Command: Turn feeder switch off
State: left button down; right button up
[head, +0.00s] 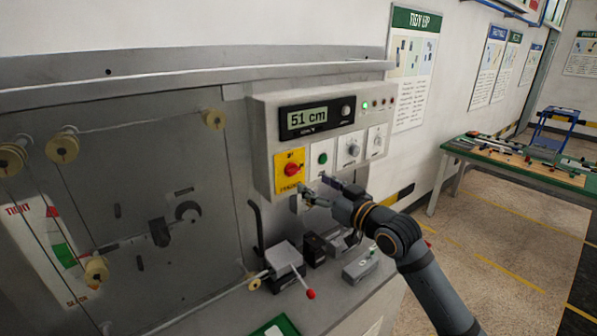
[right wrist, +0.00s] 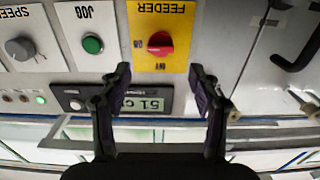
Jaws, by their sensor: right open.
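The feeder switch is a red rotary knob (head: 291,170) on a yellow plate (head: 282,183) at the lower left of the grey control box (head: 262,128). In the right wrist view, which shows the panel upside down, the red knob (right wrist: 160,43) is at the top centre under the FEEDER label. My right gripper (head: 316,190) is open and empty, just in front of and to the lower right of the knob in the head view. In the right wrist view its two fingers (right wrist: 160,76) are spread to either side below the knob, not touching it. My left gripper is not in view.
A display (head: 314,118) reads 51 cm. A green jog button (head: 322,158) and other dials (head: 353,150) sit right of the knob. A red-tipped lever (head: 310,294) and a black hook (head: 256,222) are below. A green-topped table (head: 520,168) stands far right.

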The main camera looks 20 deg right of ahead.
aim_at(296, 172)
jog(key=p+x, duration=0.2)
jog(key=x, duration=0.5)
jog(key=shift+w+a+f, duration=0.1)
jog(key=shift+w+a, duration=0.1)
jog(key=shift+w, duration=0.2)
